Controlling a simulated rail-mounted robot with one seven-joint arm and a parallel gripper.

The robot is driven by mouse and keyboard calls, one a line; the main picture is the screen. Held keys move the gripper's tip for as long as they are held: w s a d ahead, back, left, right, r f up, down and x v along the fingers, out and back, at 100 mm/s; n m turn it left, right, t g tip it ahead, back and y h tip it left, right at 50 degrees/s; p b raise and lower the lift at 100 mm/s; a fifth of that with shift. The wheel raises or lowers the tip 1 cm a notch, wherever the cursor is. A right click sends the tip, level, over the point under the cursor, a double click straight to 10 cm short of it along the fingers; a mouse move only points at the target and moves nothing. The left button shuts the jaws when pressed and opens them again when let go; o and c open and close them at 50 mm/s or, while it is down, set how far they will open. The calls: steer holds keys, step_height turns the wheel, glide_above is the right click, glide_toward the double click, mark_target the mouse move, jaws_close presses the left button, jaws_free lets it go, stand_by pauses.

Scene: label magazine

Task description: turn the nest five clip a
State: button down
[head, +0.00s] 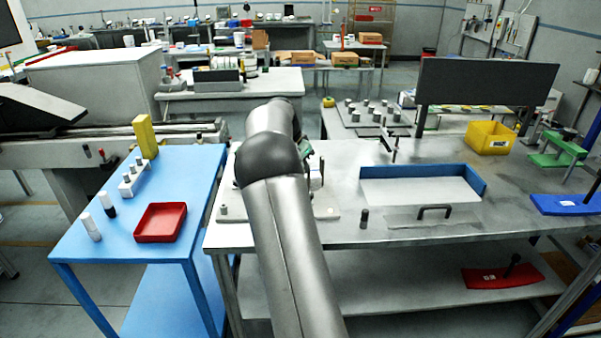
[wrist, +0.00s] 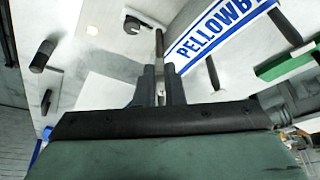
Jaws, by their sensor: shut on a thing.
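In the wrist view my gripper (wrist: 161,72) has its two dark fingers close together. They are shut on a thin dark upright piece (wrist: 159,42), which looks like a clip's lever; I cannot read which clip it is. A white plate with blue lettering reading "PELLOWB" (wrist: 215,38) lies just right of the fingers. Other dark clip-like parts show at the upper middle (wrist: 132,25) and at the left (wrist: 43,55). In the head view my arm hides the gripper and most of the pale fixture base (head: 327,214) on the grey bench.
A blue-edged white tray (head: 420,190), a black handle (head: 434,208) and a small dark peg (head: 364,218) are right of my arm. A yellow bin (head: 490,138) stands farther right. A blue table (head: 110,240) with a red tray (head: 160,222) stands left.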

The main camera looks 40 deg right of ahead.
steer(key=shift+s+d+n+t+y+b, duration=0.25)
steer(key=shift+s+n+t+y+b, duration=0.25)
steer(key=shift+n, duration=1.3)
steer(key=shift+s+d+n+t+y+b, duration=0.3)
steer(key=shift+n+t+b, duration=0.3)
steer(key=shift+n, duration=1.2)
steer(key=shift+s+d+n+t+y+b, duration=0.3)
steer(key=shift+n+t, duration=0.4)
steer(key=shift+n, duration=1.1)
steer(key=shift+a, duration=0.1)
steer(key=c, duration=1.5)
jaws_free()
steer(key=b+v, duration=0.1)
steer(key=v, duration=1.6)
steer(key=shift+r, duration=0.3)
